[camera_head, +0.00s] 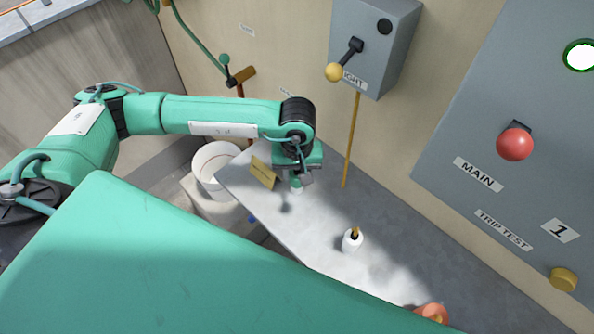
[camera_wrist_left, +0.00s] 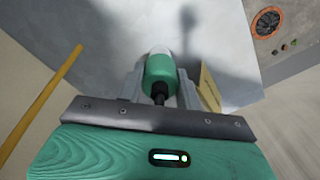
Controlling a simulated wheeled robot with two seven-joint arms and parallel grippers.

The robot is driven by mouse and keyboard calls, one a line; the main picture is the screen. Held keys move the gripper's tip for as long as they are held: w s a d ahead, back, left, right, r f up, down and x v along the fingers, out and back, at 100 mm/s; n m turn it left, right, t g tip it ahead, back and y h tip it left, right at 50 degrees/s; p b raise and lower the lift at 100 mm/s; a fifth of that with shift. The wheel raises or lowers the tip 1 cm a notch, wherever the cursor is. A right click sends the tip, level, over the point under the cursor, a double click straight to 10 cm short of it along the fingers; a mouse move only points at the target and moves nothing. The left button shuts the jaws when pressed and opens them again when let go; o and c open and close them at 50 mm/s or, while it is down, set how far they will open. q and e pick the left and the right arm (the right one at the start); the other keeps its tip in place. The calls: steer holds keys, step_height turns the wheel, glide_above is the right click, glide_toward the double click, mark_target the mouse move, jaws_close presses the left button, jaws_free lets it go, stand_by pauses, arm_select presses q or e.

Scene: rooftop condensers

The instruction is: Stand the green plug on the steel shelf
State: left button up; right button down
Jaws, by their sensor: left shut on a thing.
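The green plug (camera_wrist_left: 160,72) is between the fingers of my left gripper (camera_wrist_left: 160,88) in the left wrist view. It has a green body, a pale far end and a black neck towards the gripper. In the head view my left gripper (camera_head: 298,181) is over the far left part of the grey steel shelf (camera_head: 315,235), pointing down. The plug is mostly hidden there, with its pale end showing. A shadow on the shelf lies apart from the plug, so it appears held above the surface. My right gripper is not in view.
A tan folded card (camera_head: 264,172) stands close left of the gripper. A white cylinder with a brown top (camera_head: 352,241) stands on the shelf nearer me. A yellow rod (camera_head: 352,140) hangs from the lever box (camera_head: 372,45). A white bucket (camera_head: 207,178) is beyond the shelf's left edge.

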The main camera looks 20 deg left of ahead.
arm_select(q)
steer(key=shift+f, duration=0.15)
steer(key=o, duration=1)
steer(key=shift+o, duration=0.2)
steer(key=shift+r, duration=0.3)
step_height(320, 180, up, 12)
steer(key=b, duration=0.4)
